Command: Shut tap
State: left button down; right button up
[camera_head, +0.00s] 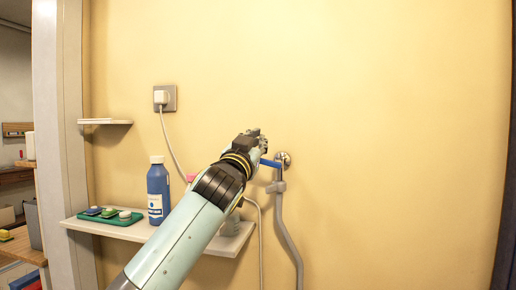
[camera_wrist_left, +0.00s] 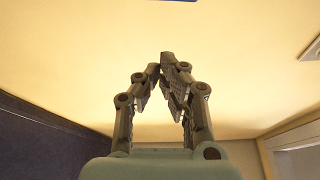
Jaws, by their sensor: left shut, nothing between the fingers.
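The tap is on the wall right of centre in the head view, with a round metal wall plate (camera_head: 285,158). Its blue lever (camera_head: 270,163) points left, roughly level, and its left end is close to my left gripper. My left gripper (camera_head: 258,138) is shut and empty, just up and left of the lever; I cannot tell whether it touches it. In the left wrist view my left gripper (camera_wrist_left: 164,65) has its fingertips together, with the plain wall behind. A thin blue strip, perhaps the lever, shows at that view's top edge. My right gripper is not in view.
A grey hose (camera_head: 285,230) runs down from the tap. A white shelf (camera_head: 105,229) at lower left holds a blue bottle (camera_head: 158,190) and a green tray (camera_head: 108,219) with small items. A plugged-in socket (camera_head: 165,98) sits above. The wall right of the tap is clear.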

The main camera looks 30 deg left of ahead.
aim_at(264, 162)
pick_arm(q)
jog(key=shift+w+a+f+b, duration=0.25)
jog(key=shift+w+f, duration=0.2)
jog(key=shift+w, duration=0.15)
jog(key=shift+w+a+f+b, duration=0.25)
jog(key=shift+w+f, duration=0.2)
jog(key=shift+w, duration=0.2)
jog(key=shift+w+a+f+b, duration=0.25)
jog(key=shift+w+f, duration=0.2)
jog(key=shift+w, duration=0.15)
jog(key=n+y+b, duration=0.1)
jog(key=n+b, duration=0.1)
jog(key=b, duration=0.1)
jog(key=f+n+b, duration=0.1)
jog(key=n+b, duration=0.1)
jog(key=b, duration=0.2)
jog(key=shift+s+a+f+y, duration=0.1)
jog(key=shift+s+a+y, duration=0.05)
jog(key=shift+a+y, duration=0.25)
